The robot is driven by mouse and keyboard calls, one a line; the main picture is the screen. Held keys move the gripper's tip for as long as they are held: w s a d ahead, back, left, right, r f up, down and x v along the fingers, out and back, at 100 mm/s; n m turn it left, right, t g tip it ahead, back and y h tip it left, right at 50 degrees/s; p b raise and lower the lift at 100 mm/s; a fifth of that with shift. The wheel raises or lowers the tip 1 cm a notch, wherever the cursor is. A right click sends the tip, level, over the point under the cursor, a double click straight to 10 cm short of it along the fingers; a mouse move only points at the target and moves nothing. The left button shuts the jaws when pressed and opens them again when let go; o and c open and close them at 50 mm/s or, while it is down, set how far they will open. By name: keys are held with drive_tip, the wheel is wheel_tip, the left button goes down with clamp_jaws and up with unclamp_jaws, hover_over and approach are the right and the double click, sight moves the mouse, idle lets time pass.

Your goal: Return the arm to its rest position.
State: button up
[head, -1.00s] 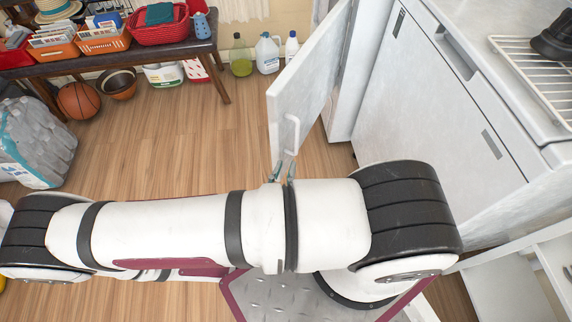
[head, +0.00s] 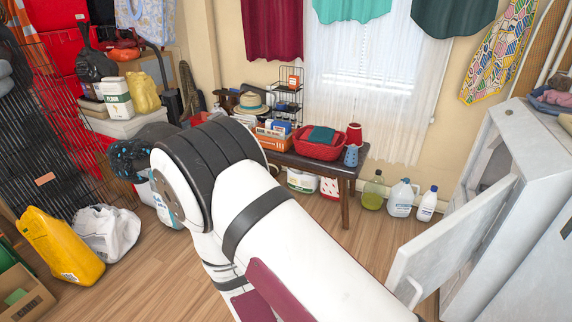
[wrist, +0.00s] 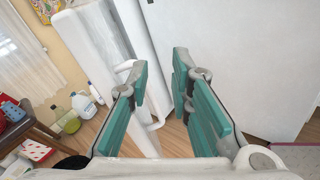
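My arm (head: 285,240) crosses the lower middle of the head view, white with black ribbed joints. Its gripper end is outside that view. In the wrist view my gripper (wrist: 158,88) shows two teal-padded fingers with a clear gap between them. It is open, with nothing held. The white cabinet door (head: 455,235) stands ajar at the right of the head view, its handle (head: 414,294) near the lower edge. The wrist view shows a pale handle (wrist: 154,118) beyond the fingers, seen through the gap; I cannot tell how far off it is.
A dark bench (head: 345,169) with a red basket (head: 312,149) stands at the back. Several bottles, including a green one (head: 373,191), stand by the wall. At left are a yellow container (head: 62,248), a white bag (head: 104,232) and a black wire crate. Wooden floor (head: 150,265) shows between.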

drive_tip(key=s+a+r+m+g+y, duration=0.1)
drive_tip(key=s+r+m+g+y, duration=0.1)
drive_tip(key=s+r+m+y, duration=0.8)
drive_tip(key=s+a+r+m+g+y, duration=0.1)
drive_tip(key=s+r+m+y, duration=0.45)
drive_tip(key=r, duration=0.85)
wheel_tip(320, 180, up, 16)
drive_tip(key=w+m+t+p, duration=0.1)
drive_tip(key=m+t+p, duration=0.1)
drive_tip(key=p, duration=1.2)
drive_tip(key=shift+w+r+t+y+p, duration=0.25)
drive_tip(key=shift+t+y+p, duration=0.05)
drive_tip(key=shift+t+y, duration=0.15)
drive_tip(key=shift+d, duration=0.25)
